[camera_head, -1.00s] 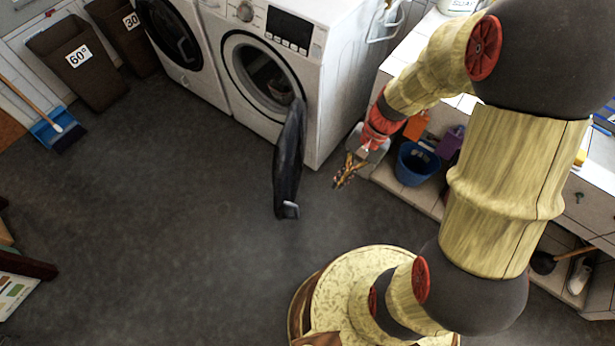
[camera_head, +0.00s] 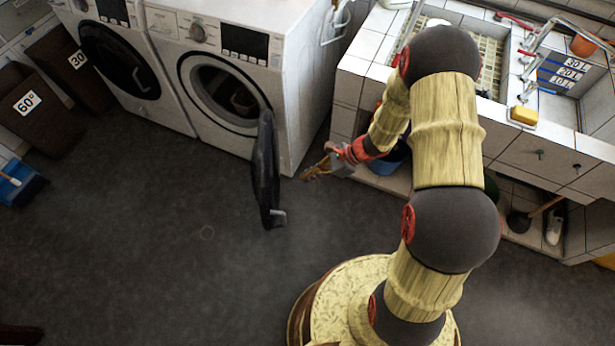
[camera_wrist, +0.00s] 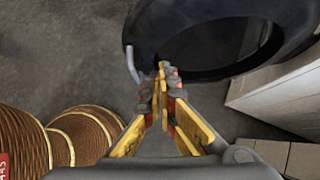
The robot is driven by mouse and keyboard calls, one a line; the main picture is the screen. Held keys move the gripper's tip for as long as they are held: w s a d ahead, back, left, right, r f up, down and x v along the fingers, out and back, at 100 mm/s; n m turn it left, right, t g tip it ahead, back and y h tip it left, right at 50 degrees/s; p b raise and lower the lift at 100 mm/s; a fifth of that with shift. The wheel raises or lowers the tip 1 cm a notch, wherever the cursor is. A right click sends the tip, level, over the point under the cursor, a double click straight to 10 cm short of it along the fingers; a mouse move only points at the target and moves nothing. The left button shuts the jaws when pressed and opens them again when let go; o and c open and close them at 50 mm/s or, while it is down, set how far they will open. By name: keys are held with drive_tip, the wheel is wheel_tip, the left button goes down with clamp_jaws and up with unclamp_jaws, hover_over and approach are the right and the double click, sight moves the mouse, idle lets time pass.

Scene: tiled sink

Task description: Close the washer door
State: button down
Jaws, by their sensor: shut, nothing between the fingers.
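The washer (camera_head: 284,75) is the white front-loader nearer the sink. Its round dark door (camera_head: 264,172) stands wide open, swung out from the right side of the opening, with a small light handle (camera_head: 278,217) at its free edge. My gripper (camera_head: 306,175) is to the right of the door, apart from it in the head view. In the wrist view the door (camera_wrist: 185,30) fills the top, its handle (camera_wrist: 131,64) to the left of the fingertips. My gripper (camera_wrist: 162,85) is shut and empty, its fingertips together. The gap in depth to the door is hard to tell.
A second washer (camera_head: 122,60) with a shut door stands to the left. Brown laundry bins (camera_head: 40,115) are at far left. The tiled sink counter (camera_head: 545,150) is on the right, with a blue bucket (camera_head: 397,163) low beside my arm. The floor left of the door is clear.

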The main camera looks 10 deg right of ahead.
drive_tip(key=w+a+f+b, duration=0.2)
drive_tip(key=a+f, duration=0.3)
drive_tip(key=a, duration=0.4)
drive_tip(key=shift+b, duration=0.6)
